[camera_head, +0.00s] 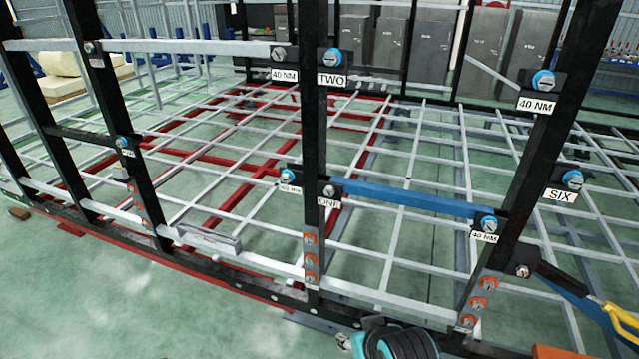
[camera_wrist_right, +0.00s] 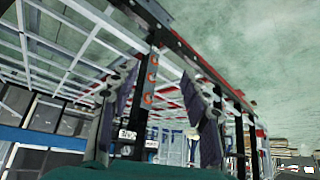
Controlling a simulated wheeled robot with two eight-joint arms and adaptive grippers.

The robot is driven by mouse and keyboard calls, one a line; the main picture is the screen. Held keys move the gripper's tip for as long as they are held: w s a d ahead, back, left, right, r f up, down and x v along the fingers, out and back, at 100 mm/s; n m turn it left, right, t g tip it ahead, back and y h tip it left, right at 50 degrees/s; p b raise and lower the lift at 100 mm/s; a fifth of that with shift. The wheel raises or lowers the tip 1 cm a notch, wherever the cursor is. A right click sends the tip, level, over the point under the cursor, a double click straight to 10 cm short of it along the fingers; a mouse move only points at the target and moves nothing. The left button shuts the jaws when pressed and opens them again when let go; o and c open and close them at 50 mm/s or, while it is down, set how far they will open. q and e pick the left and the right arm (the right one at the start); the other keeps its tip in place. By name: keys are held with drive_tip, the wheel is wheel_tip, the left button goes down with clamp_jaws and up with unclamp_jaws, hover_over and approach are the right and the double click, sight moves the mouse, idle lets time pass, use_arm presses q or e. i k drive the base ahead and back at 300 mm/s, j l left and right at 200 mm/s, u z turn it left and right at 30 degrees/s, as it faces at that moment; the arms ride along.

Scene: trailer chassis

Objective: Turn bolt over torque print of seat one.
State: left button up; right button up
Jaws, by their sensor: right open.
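In the head view, the label ONE (camera_head: 328,203) is on a black upright, below a grey bolt (camera_head: 329,191). Just left of it, a blue-ringed bolt (camera_head: 287,175) sits over a 40 NM print (camera_head: 289,189). Another 40 NM print (camera_head: 484,237) is at the right end of the blue bar (camera_head: 405,198), under a blue-ringed bolt (camera_head: 488,224). In the right wrist view, my right gripper (camera_wrist_right: 160,80) is open with its ribbed fingers apart and nothing seen between them. Small labels (camera_wrist_right: 127,134) show behind them, too small to read surely. My left gripper is not seen.
Black uprights and a grey lattice fill the middle. The labels TWO (camera_head: 331,80) and SIX (camera_head: 560,195) mark other bolts. A yellow-handled item (camera_head: 620,318) is at the right edge. Green floor (camera_head: 130,310) is clear in front. Grey cabinets (camera_head: 430,50) stand behind.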

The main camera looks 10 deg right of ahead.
sight(489, 225)
drive_tip(key=k+j+z, duration=0.1)
drive_tip(key=z, duration=1.55)
